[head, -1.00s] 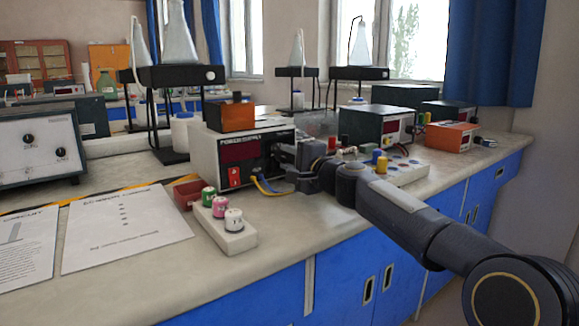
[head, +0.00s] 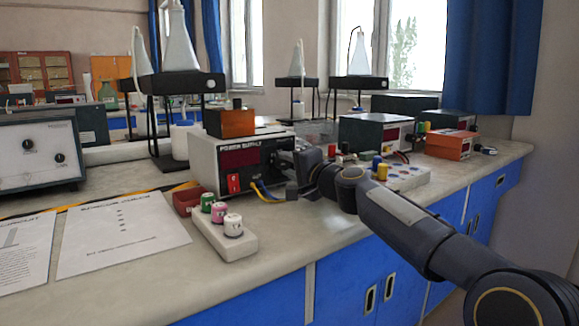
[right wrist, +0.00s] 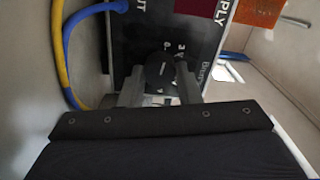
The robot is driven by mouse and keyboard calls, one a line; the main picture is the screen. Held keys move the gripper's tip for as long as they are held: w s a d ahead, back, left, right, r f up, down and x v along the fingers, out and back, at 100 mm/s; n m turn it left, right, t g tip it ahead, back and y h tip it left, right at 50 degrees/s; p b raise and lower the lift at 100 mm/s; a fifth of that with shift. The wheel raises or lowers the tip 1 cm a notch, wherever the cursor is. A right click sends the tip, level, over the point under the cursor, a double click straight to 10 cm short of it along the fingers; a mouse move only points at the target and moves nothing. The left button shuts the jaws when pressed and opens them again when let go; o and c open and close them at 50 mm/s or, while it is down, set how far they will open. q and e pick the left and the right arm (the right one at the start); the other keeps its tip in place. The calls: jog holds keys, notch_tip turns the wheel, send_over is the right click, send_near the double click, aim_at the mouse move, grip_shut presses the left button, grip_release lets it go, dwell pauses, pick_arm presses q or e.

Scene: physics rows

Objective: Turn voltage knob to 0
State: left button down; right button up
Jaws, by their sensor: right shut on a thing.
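The power supply (head: 207,163) is a white-sided box with a black front panel, a dark red display and a red switch. It stands on the bench left of my right gripper (head: 284,163). In the right wrist view, its round black voltage knob (right wrist: 160,70) sits on the panel among white scale marks. The fingers of my right gripper (right wrist: 160,84) are shut on the knob, one on each side. The knob's pointer and exact setting are hard to read. In the head view, my gripper hides the knob. My left gripper is not in view.
Blue and yellow cables (right wrist: 68,60) run from the panel close to my gripper. A white strip with coloured terminals (head: 226,243) and a paper sheet (head: 120,235) lie in front and left. Other instruments (head: 375,135) stand to the right.

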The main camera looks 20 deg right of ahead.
jog(key=o, duration=1)
jog(key=shift+c, duration=0.2)
jog(key=shift+s, duration=0.1)
jog(key=v, duration=0.7)
jog(key=shift+s+d, duration=0.1)
jog(key=shift+s, duration=0.2)
